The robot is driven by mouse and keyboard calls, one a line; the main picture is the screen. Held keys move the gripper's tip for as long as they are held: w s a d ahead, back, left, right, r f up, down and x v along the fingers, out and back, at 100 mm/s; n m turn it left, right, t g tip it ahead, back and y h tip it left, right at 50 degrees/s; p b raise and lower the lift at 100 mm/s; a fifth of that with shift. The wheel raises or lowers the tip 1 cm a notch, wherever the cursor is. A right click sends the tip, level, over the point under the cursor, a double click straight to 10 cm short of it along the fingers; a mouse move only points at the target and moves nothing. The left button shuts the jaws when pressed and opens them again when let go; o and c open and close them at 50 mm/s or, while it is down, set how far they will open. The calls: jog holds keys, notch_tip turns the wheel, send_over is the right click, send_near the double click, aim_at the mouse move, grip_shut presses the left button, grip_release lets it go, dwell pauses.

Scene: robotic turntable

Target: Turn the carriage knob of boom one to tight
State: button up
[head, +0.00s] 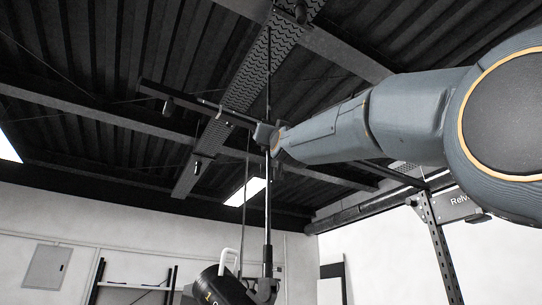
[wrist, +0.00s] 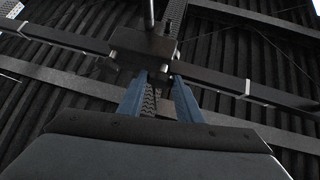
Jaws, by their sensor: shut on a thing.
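The carriage of boom one is a dark block (wrist: 143,47) at top centre in the wrist view. It also shows in the head view (head: 264,132), on an upright pole (head: 267,210). The dark boom bar (wrist: 60,37) runs through it to both sides. My gripper (wrist: 161,78) reaches the carriage's near underside with its two blue fingers. They are shut on the carriage knob, which is small, dark and mostly hidden between the fingertips. How far the knob is turned cannot be seen. In the head view my arm comes in from the right and ends at the carriage.
A black tilted unit with a white handle (head: 222,285) stands at the pole's foot. A dark metal post (head: 437,240) stands at the right. Ceiling beams and a perforated tray (head: 262,62) are overhead. A shelf frame (head: 95,285) is at the lower left.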

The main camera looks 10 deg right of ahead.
jog(key=o, duration=1)
jog(key=shift+d, duration=0.15)
jog(key=shift+s+f, duration=0.1)
jog(key=b+v, duration=0.5)
jog(key=v, duration=0.2)
jog(key=shift+s+f, duration=0.15)
jog(key=shift+s, duration=0.05)
